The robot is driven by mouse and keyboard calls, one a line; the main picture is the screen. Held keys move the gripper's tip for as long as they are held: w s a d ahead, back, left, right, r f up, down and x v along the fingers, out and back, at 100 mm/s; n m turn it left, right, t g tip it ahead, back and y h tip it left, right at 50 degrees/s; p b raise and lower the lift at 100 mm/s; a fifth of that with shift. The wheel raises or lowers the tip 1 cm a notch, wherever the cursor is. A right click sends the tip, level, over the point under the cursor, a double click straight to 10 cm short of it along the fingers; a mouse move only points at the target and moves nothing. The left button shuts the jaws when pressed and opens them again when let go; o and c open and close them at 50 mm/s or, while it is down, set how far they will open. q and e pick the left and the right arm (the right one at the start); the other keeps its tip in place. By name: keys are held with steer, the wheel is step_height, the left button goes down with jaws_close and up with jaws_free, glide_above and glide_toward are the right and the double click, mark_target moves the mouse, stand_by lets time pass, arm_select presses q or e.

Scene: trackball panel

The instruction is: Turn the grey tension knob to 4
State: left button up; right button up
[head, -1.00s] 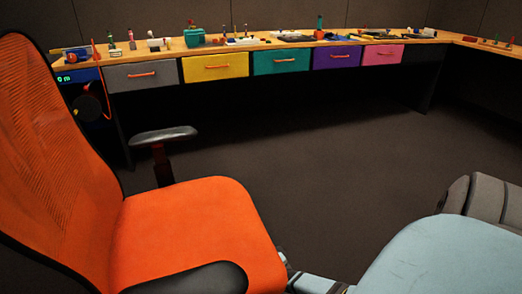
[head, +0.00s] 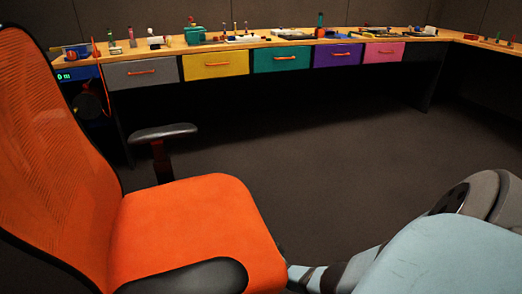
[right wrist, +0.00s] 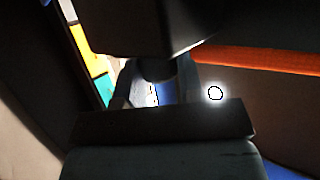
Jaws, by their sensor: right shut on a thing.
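In the right wrist view a dark rounded piece (right wrist: 158,68), which looks like the grey tension knob, sits in shadow between the fingers. My right gripper (right wrist: 157,92) is shut on it. A narrow strip of a blue and white panel (right wrist: 163,92) with small marks shows just below it. The knob's pointer and the number 4 cannot be made out. In the head view my right arm reaches in from the lower right and passes behind the orange chair, so its gripper is hidden there. My left gripper is in neither view.
An orange office chair (head: 190,235) with a black armrest (head: 163,132) fills the left of the head view. Behind it a long desk (head: 270,41) carries small objects above coloured drawers. The dark floor (head: 320,150) in the middle is clear.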

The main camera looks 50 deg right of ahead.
stand_by(0.3)
steer(key=o, duration=0.9)
steer(key=shift+f, duration=0.1)
arm_select(q)
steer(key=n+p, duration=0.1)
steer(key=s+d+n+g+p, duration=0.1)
steer(key=p, duration=0.1)
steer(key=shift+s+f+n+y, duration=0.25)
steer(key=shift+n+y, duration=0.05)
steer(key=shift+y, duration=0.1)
arm_select(e)
steer(key=s, duration=0.4)
steer(key=s+d, duration=0.1)
steer(key=s, duration=0.7)
steer(key=shift+s+d+f, duration=0.15)
steer(key=shift+s+f, duration=0.25)
